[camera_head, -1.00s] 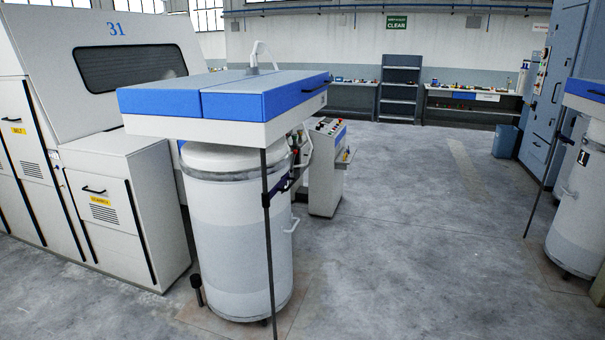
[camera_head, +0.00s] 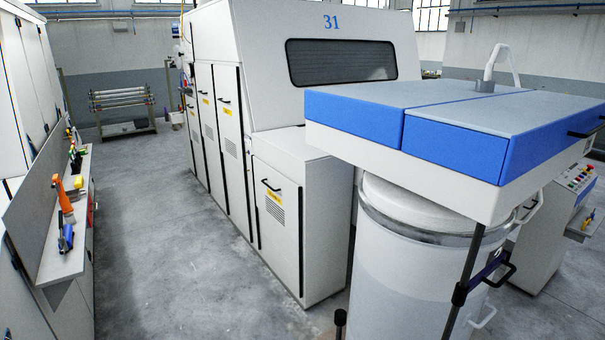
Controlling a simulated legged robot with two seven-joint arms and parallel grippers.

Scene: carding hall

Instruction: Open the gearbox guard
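A low white cabinet (camera_head: 322,200) stands at the near end of carding machine 31, in the middle of the view. Its left-facing side carries a white door panel (camera_head: 276,232) that looks like the gearbox guard. It has a black bar handle (camera_head: 271,185) near the top, a yellow label (camera_head: 274,198) too small to read surely, and a slotted vent below. The panel looks shut, flush with the cabinet. Neither of my grippers is in view.
Taller white doors (camera_head: 228,150) with yellow labels continue along the machine. A white can (camera_head: 395,270) under a blue-edged head (camera_head: 455,140) stands at right. A tool shelf (camera_head: 62,240) runs along the left. The grey floor aisle (camera_head: 190,270) between is clear.

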